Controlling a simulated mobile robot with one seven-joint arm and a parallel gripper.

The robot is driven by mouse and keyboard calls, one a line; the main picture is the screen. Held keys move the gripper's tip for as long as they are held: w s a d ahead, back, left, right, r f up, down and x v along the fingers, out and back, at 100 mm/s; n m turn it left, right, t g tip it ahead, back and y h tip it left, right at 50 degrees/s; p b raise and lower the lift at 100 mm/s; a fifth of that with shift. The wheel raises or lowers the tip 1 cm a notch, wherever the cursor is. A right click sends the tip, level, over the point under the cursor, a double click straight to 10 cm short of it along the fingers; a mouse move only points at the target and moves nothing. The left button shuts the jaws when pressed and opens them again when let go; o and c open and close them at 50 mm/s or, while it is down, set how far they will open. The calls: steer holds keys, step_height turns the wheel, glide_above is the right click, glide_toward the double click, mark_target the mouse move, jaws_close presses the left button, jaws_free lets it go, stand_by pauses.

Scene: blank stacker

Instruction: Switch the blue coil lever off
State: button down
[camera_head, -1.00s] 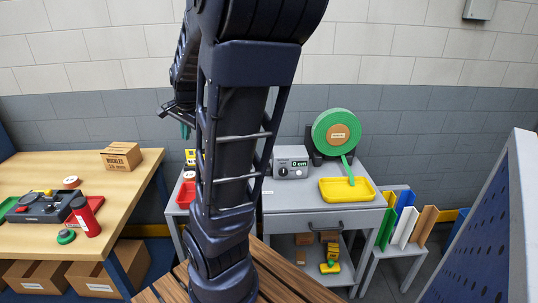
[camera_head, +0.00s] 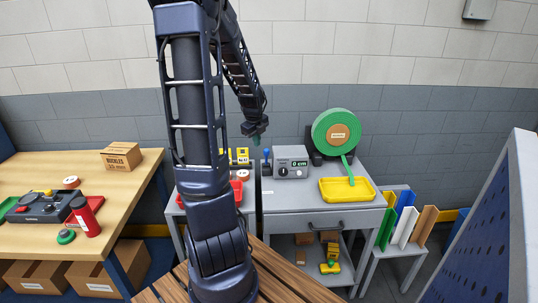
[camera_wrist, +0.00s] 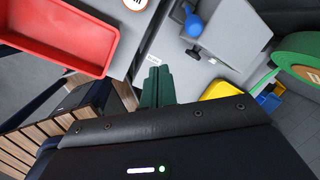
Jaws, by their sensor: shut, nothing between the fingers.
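In the wrist view my green gripper fingers (camera_wrist: 157,84) are together and empty, pointing towards the table below the lever.
The green coil (camera_head: 337,133) stands behind the yellow tray (camera_head: 334,197), its strip hanging into the tray. A red tray (camera_wrist: 50,36) lies left of my gripper. Yellow blocks (camera_head: 242,155) stand behind it. Coloured boards (camera_head: 404,225) stand at the right.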

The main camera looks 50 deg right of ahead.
steer(key=s+d+f+m, duration=0.2)
steer(key=s+d+m, duration=0.1)
steer(key=d, duration=0.1)
steer(key=shift+s+d+m+g, duration=0.25)
steer(key=shift+d+m+g, duration=0.05)
steer(key=shift+g, duration=0.1)
steer(key=shift+x, duration=5.1)
steer(key=shift+w+d+r, duration=0.2)
steer(key=shift+w+r, duration=0.15)
steer(key=shift+w, duration=0.25)
steer(key=shift+w+d+r, duration=0.2)
steer(key=shift+w+r, duration=0.1)
steer(key=shift+w, duration=0.3)
steer(key=shift+w+d+r, duration=0.2)
steer(key=shift+w+r, duration=0.15)
steer(key=shift+w, duration=0.2)
steer(key=shift+w+d, duration=0.1)
